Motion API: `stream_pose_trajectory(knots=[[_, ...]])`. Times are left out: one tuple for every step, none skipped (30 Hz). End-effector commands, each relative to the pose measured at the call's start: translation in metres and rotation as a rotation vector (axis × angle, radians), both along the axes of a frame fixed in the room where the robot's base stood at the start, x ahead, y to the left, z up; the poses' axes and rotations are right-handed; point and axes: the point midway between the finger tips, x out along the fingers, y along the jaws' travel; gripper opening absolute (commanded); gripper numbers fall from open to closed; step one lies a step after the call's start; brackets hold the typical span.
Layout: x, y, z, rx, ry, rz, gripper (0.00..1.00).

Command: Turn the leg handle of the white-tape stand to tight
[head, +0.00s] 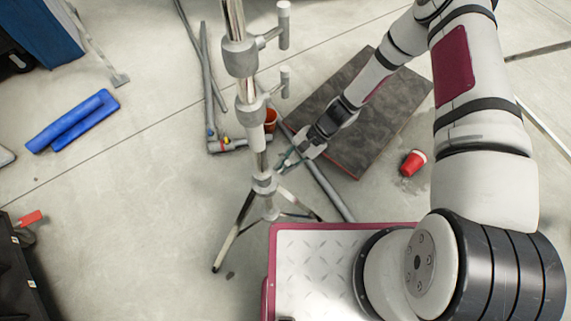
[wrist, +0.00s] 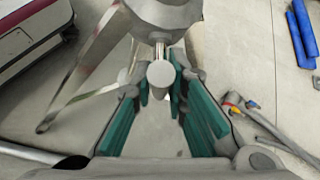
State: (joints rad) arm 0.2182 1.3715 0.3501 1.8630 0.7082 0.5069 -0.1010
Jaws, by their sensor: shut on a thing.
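The white-tape stand (head: 247,85) is an upright chrome and grey pole on spread legs, with a band of white tape (head: 257,137) low on its column. Its leg handle (wrist: 160,73) juts from the grey leg collar (head: 265,183), seen end-on in the wrist view as a round grey knob on a short stem. My gripper (head: 287,160) reaches in from the right at collar height. In the wrist view, the green-padded fingers of my gripper (wrist: 161,88) lie on either side of the handle, shut on it. In the head view the fingers mostly hide the handle.
Two higher side handles (head: 283,25) stick out from the pole on the right. Grey pipes (head: 230,146) lie behind the stand. A dark board (head: 385,115) and a red cup (head: 413,162) lie to the right.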

Motion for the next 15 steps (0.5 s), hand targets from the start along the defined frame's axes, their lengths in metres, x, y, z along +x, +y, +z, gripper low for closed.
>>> stream_pose_trajectory(knots=[[0.0025,0.0003,-0.0005,-0.020,0.012,0.004,0.00],[0.0026,0.0001,-0.0008,-0.032,0.023,0.002,0.00],[0.0022,0.0002,-0.0008,-0.043,0.036,0.003,0.00],[0.0021,0.0002,-0.0007,-0.051,0.045,0.001,0.00],[0.0021,0.0002,-0.0007,-0.058,0.053,0.002,0.00],[0.0021,0.0001,-0.0007,-0.068,0.061,0.001,0.00],[0.0022,-0.0002,-0.0007,-0.074,0.068,0.000,0.00],[0.0022,-0.0001,-0.0005,-0.079,0.074,0.000,0.00],[0.0022,0.0002,-0.0004,-0.084,0.080,0.000,0.00],[0.0022,0.0002,-0.0005,-0.087,0.084,0.000,0.00],[0.0022,0.0002,-0.0005,-0.091,0.087,-0.001,0.00],[0.0022,0.0000,-0.0006,-0.094,0.091,-0.002,0.00],[0.0023,-0.0002,-0.0006,-0.096,0.093,-0.002,0.00],[0.0023,-0.0003,-0.0007,-0.097,0.095,-0.002,0.00],[0.0022,-0.0003,-0.0005,-0.098,0.096,-0.002,0.00]])
